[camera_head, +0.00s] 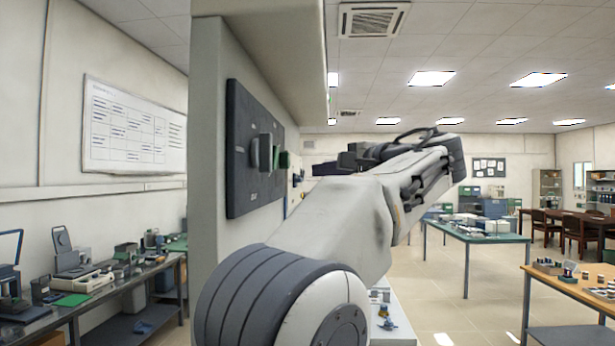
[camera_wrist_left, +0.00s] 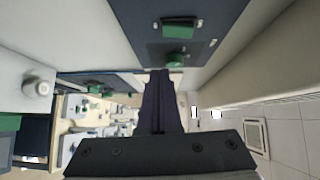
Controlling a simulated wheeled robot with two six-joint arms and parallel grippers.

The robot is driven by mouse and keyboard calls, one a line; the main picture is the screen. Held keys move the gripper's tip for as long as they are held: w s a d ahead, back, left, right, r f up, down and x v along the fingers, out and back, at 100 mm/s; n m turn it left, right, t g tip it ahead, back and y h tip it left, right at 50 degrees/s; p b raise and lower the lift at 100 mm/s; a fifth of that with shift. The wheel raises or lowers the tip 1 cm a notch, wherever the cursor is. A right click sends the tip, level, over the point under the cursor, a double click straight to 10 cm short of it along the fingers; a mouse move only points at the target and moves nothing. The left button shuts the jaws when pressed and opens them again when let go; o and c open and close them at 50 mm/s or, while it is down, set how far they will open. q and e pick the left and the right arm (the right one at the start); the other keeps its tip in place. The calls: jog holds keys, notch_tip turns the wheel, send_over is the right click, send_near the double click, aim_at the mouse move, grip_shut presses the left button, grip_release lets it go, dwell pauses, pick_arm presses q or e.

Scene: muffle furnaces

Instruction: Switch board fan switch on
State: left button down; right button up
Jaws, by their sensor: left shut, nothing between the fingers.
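The dark switch board (camera_head: 239,185) is mounted on the side of a pale wall unit left of centre in the head view, seen at a steep angle. In the left wrist view the board (camera_wrist_left: 223,15) shows a green rocker-like switch (camera_wrist_left: 180,29) and a round green button (camera_wrist_left: 177,60). My left gripper (camera_wrist_left: 160,74) is shut and empty, its tips close to the board's edge near the round button; contact cannot be told. In the head view my left gripper (camera_head: 345,160) is right of the board. My right gripper is not in view.
A ledge (camera_head: 290,50) juts out above the board. A bench (camera_head: 90,305) with instruments stands at the left. Tables (camera_head: 470,237) with equipment stand at the back right, with open floor (camera_head: 450,305) between them.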

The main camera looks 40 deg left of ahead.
pick_arm(q)
jog(key=v, duration=0.3)
jog(key=b+v, duration=0.1)
jog(key=v, duration=0.1)
jog(key=shift+f, duration=0.4)
jog(key=d+f+m+t+h, duration=0.1)
jog(key=d+f+m+h, duration=0.5)
jog(key=f, duration=0.7)
jog(key=d+f+m+t+h, duration=0.15)
jog(key=d+f+h, duration=0.25)
jog(key=d+f, duration=0.75)
jog(key=s+d+f+n+g+h, duration=0.1)
jog(key=s+d+f+g+h, duration=0.2)
jog(key=s+f, duration=0.9)
jog(key=s+d+f+n+g+h, duration=0.1)
jog(key=s+d+f+g+h, duration=0.2)
jog(key=s+f, duration=0.9)
jog(key=d+f+h+b, duration=0.1)
jog(key=d+h, duration=0.1)
jog(key=d, duration=0.1)
jog(key=shift+s+f, duration=0.25)
jog(key=shift+f, duration=0.1)
jog(key=shift+d, duration=0.1)
